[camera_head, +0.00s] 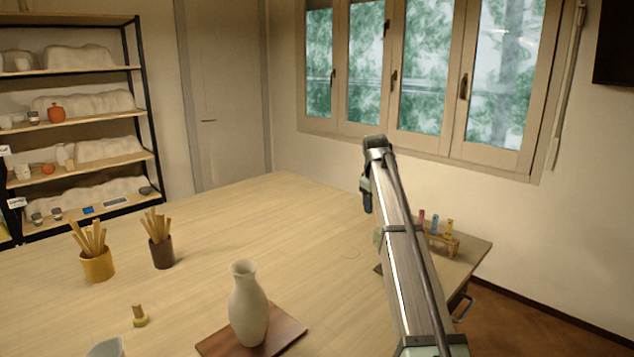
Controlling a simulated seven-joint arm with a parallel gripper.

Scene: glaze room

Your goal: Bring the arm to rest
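My arm rises from the bottom right of the head view and reaches up over the table (270,205). At its far end my gripper (367,202) hangs down, small and dark, partly hidden behind the arm. It appears above the table's far right part, with the window wall behind it. Whether its fingers are open or shut does not show, and I see nothing held in it.
A pale vase (248,308) stands on a brown board (290,330). Left are a yellow cup (97,265) and a dark cup (162,253) with sticks, and a small stamp-like piece (140,317). A wooden rack (448,243) with coloured vials stands right of my arm.

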